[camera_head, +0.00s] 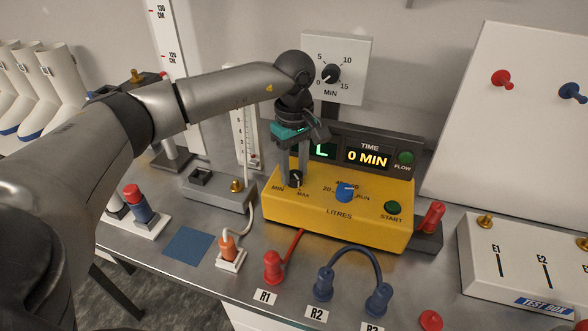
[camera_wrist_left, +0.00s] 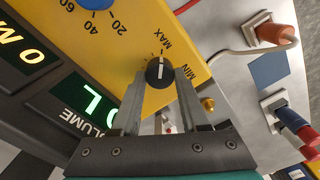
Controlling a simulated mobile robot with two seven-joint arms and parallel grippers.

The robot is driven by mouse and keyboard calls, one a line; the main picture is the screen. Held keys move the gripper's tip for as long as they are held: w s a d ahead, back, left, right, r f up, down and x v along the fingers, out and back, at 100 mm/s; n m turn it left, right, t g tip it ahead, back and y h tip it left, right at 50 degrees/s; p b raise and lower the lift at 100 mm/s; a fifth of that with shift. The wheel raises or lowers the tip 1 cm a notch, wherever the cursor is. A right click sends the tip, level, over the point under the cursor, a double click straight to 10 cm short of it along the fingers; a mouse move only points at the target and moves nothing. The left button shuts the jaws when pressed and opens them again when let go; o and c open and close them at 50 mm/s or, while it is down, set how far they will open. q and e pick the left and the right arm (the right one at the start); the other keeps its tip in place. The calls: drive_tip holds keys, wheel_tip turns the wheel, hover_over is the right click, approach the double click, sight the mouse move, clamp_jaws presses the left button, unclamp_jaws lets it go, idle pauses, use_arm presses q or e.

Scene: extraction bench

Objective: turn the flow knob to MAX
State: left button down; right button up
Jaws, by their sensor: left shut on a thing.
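The flow knob (camera_head: 296,181) is a small black dial on the sloping top of the yellow box (camera_head: 345,225), between the printed words MIN and MAX. In the left wrist view the knob (camera_wrist_left: 159,73) shows a white line running roughly along the fingers; I cannot tell exactly which mark it points at. My left gripper (camera_head: 294,176) reaches down from above. Its two fingers are shut on the knob from either side, as the left wrist view (camera_wrist_left: 159,78) also shows. The fingers hide part of the knob in the head view. My right gripper is not in view.
On the same box are a blue knob (camera_head: 345,193) and a green START button (camera_head: 393,208). A display (camera_head: 368,158) behind reads 0 MIN. A grey block with a brass post (camera_head: 237,186) stands left. Red and blue plugs with leads (camera_head: 323,284) stand in front.

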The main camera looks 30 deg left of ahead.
sight(294, 174)
use_arm(q)
drive_tip(key=shift+r, duration=0.1)
idle(0.3)
drive_tip(key=shift+c, duration=2.1)
unclamp_jaws()
wheel_tip(294, 174, up, 15)
drive_tip(key=shift+p, duration=0.4)
